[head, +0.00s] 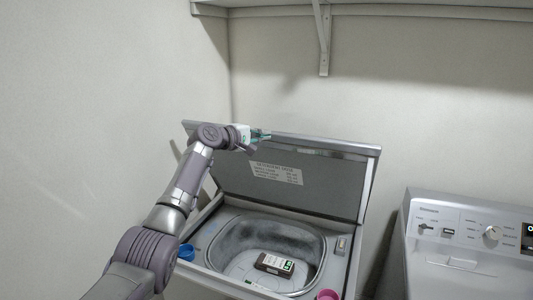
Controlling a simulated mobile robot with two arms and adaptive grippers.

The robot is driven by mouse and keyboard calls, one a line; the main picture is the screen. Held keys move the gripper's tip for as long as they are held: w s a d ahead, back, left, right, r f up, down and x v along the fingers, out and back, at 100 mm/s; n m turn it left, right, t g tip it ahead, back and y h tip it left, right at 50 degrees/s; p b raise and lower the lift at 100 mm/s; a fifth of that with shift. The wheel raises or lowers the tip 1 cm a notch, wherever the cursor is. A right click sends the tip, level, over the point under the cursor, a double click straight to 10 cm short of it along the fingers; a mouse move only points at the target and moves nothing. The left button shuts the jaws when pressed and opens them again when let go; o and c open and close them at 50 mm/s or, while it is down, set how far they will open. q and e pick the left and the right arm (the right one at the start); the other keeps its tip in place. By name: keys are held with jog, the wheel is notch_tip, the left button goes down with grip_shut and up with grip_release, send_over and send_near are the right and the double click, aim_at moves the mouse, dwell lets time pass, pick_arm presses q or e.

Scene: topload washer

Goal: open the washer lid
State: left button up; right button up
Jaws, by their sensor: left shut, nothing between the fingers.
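The washer (197,243) stands in the middle, and its lid (308,176) is raised, leaning up and back toward the wall. A label shows on the lid's inner face, and the open tub (240,233) shows below it. My left arm comes in from the lower left and reaches up to the lid's upper left part. My left gripper (262,135) is shut and empty at the lid's top edge; I cannot tell whether it touches the lid. My right gripper is not in view.
A dark box-like item (274,264) lies in the tub opening. A blue cap (186,252) and a pink cap (327,295) sit on the washer's rim. A second appliance with a control panel (470,232) stands at right. A shelf (400,11) hangs above.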

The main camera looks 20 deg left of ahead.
aim_at(272, 141)
pick_arm(q)
jog(key=shift+o, duration=1.3)
jog(key=shift+w+d+f+b, duration=0.1)
jog(key=shift+w+f+b, duration=0.15)
jog(key=shift+f, duration=0.3)
jog(key=shift+w+d+f+b, duration=0.1)
jog(key=shift+w+f, duration=0.2)
jog(key=shift+f, duration=0.25)
jog(key=shift+o, duration=1.3)
jog(key=shift+w+f, duration=0.2)
jog(key=shift+o, duration=1.4)
jog(key=shift+s+a+r, duration=0.1)
jog(key=shift+s+a, duration=0.15)
jog(key=shift+o, duration=0.3)
jog(key=shift+s+a+r, duration=0.1)
jog(key=shift+s+r, duration=0.2)
jog(key=shift+s, duration=0.2)
jog(key=shift+s+r, duration=0.3)
jog(key=shift+s, duration=0.2)
jog(key=shift+w, duration=0.1)
jog(key=shift+w+f, duration=0.15)
jog(key=shift+f, duration=0.15)
jog(key=v, duration=1.2)
jog(key=shift+s+r, duration=0.3)
jog(key=shift+r, duration=0.15)
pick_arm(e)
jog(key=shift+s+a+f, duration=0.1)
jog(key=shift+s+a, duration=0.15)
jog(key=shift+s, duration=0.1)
